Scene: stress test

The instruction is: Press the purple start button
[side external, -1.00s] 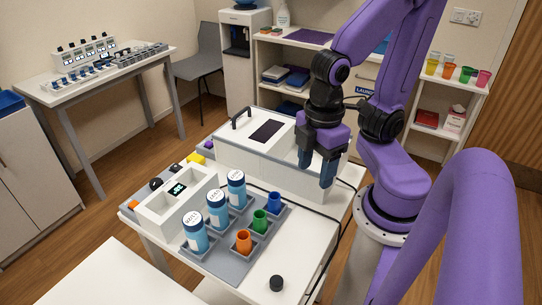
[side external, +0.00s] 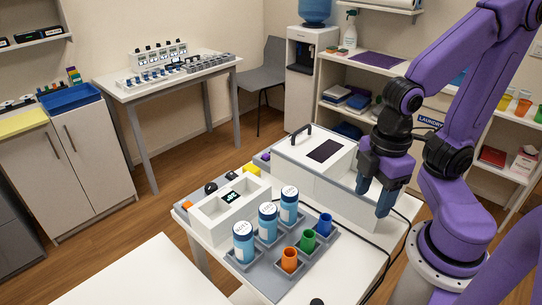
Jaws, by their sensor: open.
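My gripper (side external: 375,207) points down in front of the right part of the machine, far to the right of the purple button. Its two dark blue fingers are apart with nothing between them.
A black handle (side external: 300,134) stands up from the machine's top. A black cable runs along the right.

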